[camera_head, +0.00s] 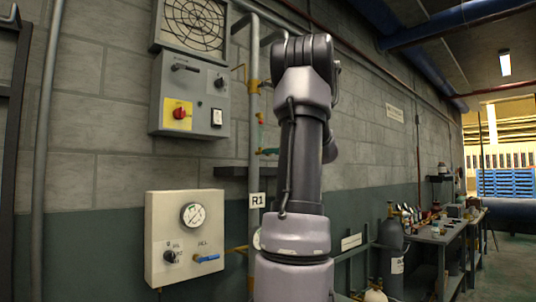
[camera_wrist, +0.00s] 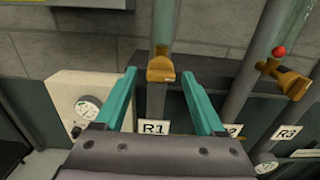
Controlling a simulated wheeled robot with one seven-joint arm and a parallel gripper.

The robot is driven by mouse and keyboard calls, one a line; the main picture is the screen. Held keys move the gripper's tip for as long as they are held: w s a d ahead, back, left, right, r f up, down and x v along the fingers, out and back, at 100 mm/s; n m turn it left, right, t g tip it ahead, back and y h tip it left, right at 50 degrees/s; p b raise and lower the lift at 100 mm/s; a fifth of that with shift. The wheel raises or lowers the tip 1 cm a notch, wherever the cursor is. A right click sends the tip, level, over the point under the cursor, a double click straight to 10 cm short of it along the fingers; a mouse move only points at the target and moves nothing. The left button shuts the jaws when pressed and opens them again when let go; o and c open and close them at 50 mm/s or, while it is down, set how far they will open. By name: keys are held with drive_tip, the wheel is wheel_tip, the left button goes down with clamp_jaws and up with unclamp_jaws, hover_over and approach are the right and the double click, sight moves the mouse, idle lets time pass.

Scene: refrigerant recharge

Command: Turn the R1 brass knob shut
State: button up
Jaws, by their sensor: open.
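A brass piece (camera_wrist: 160,66) sits on the upright pipe above the R1 label (camera_wrist: 153,127) in the wrist view. It appears to be the R1 brass knob. My gripper (camera_wrist: 159,75) is open, with one teal finger on each side of that pipe. The brass piece shows between the fingertips, with a gap on both sides; I cannot tell whether it is in depth between them. In the head view, the R1 label (camera_head: 257,200) shows left of my arm, which hides most of the gripper.
A second brass fitting with a red ball (camera_wrist: 284,77) is on the pipe to the right, near the R3 label (camera_wrist: 287,133). A pale gauge panel (camera_head: 184,236) is left of R1, below a grey switch box (camera_head: 190,95). A workbench (camera_head: 437,236) stands at right.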

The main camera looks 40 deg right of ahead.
drive_tip(key=shift+w+a, duration=0.1)
drive_tip(key=shift+w, duration=1.45)
drive_tip(key=shift+c, duration=0.3)
clamp_jaws()
